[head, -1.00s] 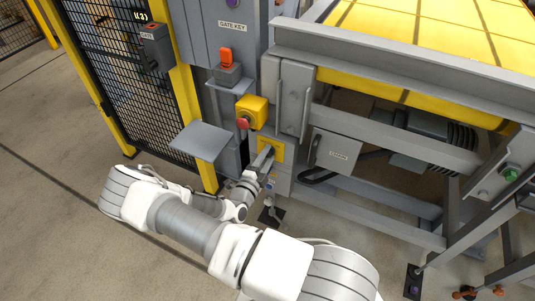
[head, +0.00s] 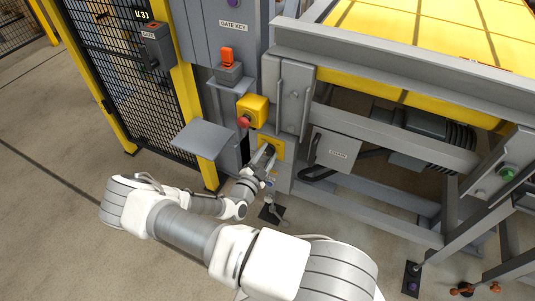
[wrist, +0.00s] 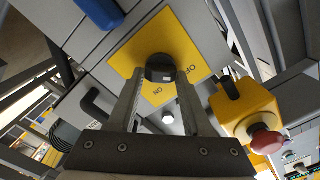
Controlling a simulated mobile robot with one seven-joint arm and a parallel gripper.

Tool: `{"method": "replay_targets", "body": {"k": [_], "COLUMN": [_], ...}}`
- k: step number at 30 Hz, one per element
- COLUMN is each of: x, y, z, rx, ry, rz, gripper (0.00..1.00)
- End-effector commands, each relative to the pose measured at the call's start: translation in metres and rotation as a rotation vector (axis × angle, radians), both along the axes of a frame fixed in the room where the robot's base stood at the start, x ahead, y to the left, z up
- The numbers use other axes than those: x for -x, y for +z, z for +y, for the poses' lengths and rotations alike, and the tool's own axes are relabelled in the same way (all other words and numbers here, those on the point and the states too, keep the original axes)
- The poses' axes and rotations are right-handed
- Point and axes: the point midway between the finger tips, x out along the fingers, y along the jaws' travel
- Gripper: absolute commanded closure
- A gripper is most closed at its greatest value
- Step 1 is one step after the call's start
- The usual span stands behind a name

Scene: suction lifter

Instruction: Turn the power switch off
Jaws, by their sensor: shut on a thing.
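The power switch is a dark round knob (wrist: 160,67) on a yellow plate (wrist: 190,42) marked ON and OFF. The plate (head: 277,147) also shows in the head view, low on the grey post below the yellow box with the red button. My gripper (wrist: 160,78) has one finger on each side of the knob and is shut on it. In the head view my gripper (head: 266,157) reaches the plate from the front and hides most of the knob. I cannot tell which marking the knob points to.
A yellow box with a red button (wrist: 248,115) sits close beside the plate. A grey shelf (head: 203,139) juts out left of my gripper. A grey box with a handle (head: 335,149) is to the right. Open floor lies at the left.

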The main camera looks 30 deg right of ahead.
Motion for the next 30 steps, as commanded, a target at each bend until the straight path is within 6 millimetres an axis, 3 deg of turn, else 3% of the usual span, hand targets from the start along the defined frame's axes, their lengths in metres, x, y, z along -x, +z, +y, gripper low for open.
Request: {"method": "replay_targets", "body": {"k": [10,11,15,25,30], "x": [0.001,0.001,0.001,0.002,0.014], "y": [0.000,0.000,0.000,0.000,0.001], "z": [0.000,0.000,0.000,0.002,0.020], "rx": [0.003,0.003,0.002,0.001,0.001], "ry": [-0.001,-0.001,0.000,0.001,0.004], "rz": [0.004,0.004,0.003,0.002,0.003], "gripper": [1.00,0.45,0.22,0.22,0.22]}}
